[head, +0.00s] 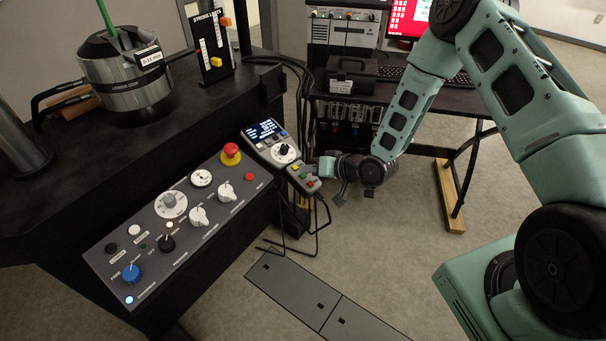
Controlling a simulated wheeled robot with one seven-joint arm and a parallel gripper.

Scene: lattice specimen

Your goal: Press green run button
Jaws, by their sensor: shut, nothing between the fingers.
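A grey handheld control box (262,140) with a lit blue display and a dial sits at the right end of the sloping control panel. At its lower right end are small coloured buttons, yellow, green and red; the green button (303,177) sits between the yellow and the red one. My gripper (340,193) is just right of these buttons, shut and empty. It looks small and dark here, and I cannot tell its exact height over the box or whether it touches it. The green button is visible.
The control panel (150,262) carries knobs, a blue knob and a red mushroom button (231,153). A metal cylinder (125,75) stands on the black machine table behind. A desk (440,98) with keyboard and red-screened monitor stands at the back. Black cables hang beside the control box.

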